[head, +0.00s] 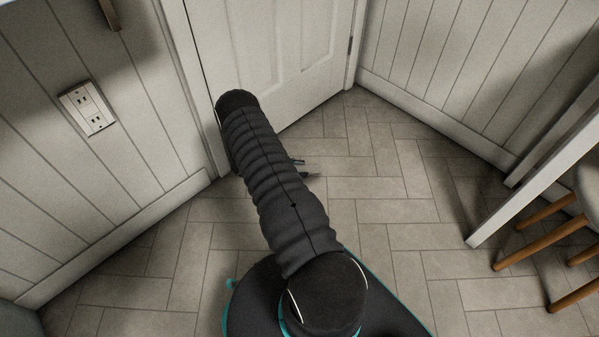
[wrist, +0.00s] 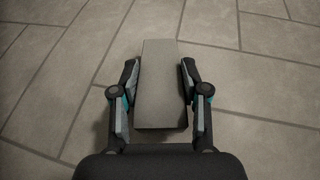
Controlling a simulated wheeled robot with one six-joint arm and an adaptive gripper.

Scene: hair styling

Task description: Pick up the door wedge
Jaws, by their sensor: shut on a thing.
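The door wedge (wrist: 160,85) is a grey block with a long flat top, seen in the middle of the wrist view. My gripper (wrist: 160,78) has one finger on each side of it and is shut on it. The block's long side points away from my palm, and its far end reaches past the fingertips. I cannot tell whether it touches the floor.
A white panelled door (head: 265,50) stands ahead, between panelled walls. An outlet (head: 88,108) is on the left wall. A stool (head: 560,230) with wooden legs and a white slanted board (head: 530,175) stand at the right. The tiled floor (head: 390,200) right of my arm is clear.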

